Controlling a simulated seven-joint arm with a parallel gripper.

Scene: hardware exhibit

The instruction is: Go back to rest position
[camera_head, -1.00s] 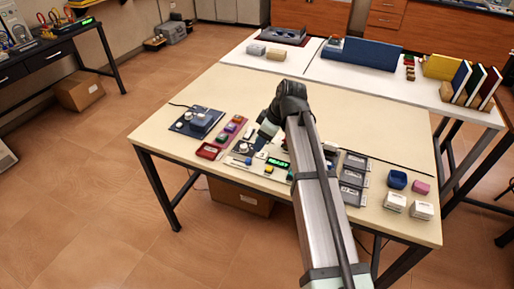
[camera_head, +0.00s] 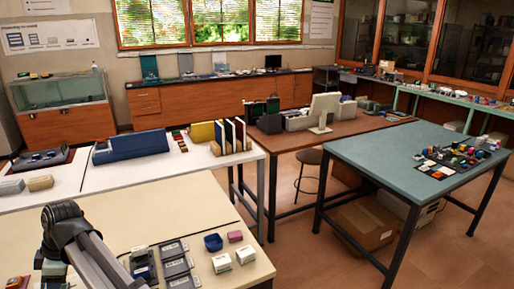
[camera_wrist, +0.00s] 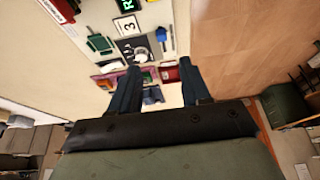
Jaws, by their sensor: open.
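My gripper (camera_wrist: 161,90) shows in the wrist view with its two dark fingers spread apart and nothing between them. Beyond the fingers is the cream table (camera_wrist: 105,20) with small parts on it. In the head view my arm rises from the bottom left over the cream table (camera_head: 200,212); the gripper's fingertips there are hidden or out of frame.
Near my arm on the cream table are grey trays (camera_head: 178,268), a blue bowl (camera_head: 213,242), a pink block (camera_head: 235,236) and white boxes (camera_head: 246,254). Behind, a white table holds a blue case (camera_head: 132,146). A teal table (camera_head: 400,150) and a stool (camera_head: 308,158) stand right.

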